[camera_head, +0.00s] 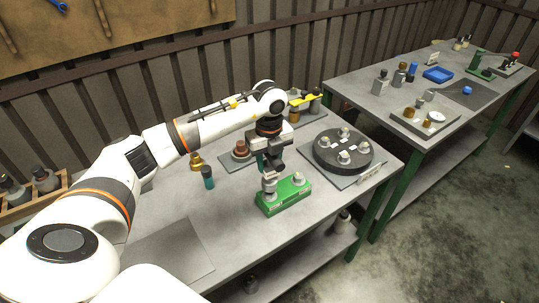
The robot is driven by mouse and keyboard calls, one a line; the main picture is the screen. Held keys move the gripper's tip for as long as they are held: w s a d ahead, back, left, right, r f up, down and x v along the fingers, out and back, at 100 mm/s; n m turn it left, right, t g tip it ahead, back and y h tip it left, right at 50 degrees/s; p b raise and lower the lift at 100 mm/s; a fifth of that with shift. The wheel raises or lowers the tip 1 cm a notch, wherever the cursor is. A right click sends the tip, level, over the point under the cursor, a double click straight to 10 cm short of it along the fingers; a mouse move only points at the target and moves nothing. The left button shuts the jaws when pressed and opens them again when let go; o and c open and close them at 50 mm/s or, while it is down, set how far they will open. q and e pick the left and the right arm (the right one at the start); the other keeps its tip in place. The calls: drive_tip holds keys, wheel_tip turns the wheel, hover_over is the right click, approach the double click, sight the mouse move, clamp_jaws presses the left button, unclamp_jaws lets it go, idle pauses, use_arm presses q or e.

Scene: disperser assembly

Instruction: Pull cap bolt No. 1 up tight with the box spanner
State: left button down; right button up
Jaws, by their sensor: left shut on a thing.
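My left gripper (270,166) points down over the green block (285,200) on the near bench. It is shut on a grey metal piece (270,184), which seems to be the box spanner, standing at the left end of the block. The jaws partly hide it, and I cannot tell whether its foot touches the block. A second grey knob-like piece (298,180) stands at the block's right end. A round black disc (329,158) with several grey bolt-like pieces on top lies to the right of the gripper. I cannot read which bolt is No. 1. My right gripper is not in view.
A dark bottle with a teal base (207,178) and a brass piece (196,162) stand left of the gripper. A white label (370,173) lies before the disc. The bench's front left holds a flat grey plate (170,250). A second bench (345,88) carries a blue tray (438,74).

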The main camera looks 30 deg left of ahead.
use_arm(q)
drive_tip(key=n+p, duration=0.1)
drive_tip(key=n, duration=0.4)
drive_tip(key=shift+n+p, duration=0.35)
drive_tip(key=shift+n, duration=0.05)
drive_tip(key=n+p, duration=0.1)
drive_tip(key=n, duration=0.2)
drive_tip(key=shift+f+n, duration=0.15)
drive_tip(key=shift+n, duration=0.15)
drive_tip(key=shift+f+n+p, duration=0.15)
drive_tip(key=shift+n+p, duration=0.25)
drive_tip(key=shift+n, duration=0.6)
drive_tip(key=shift+f, duration=0.3)
drive_tip(key=shift+f+b, duration=1)
drive_tip(key=shift+f, duration=0.4)
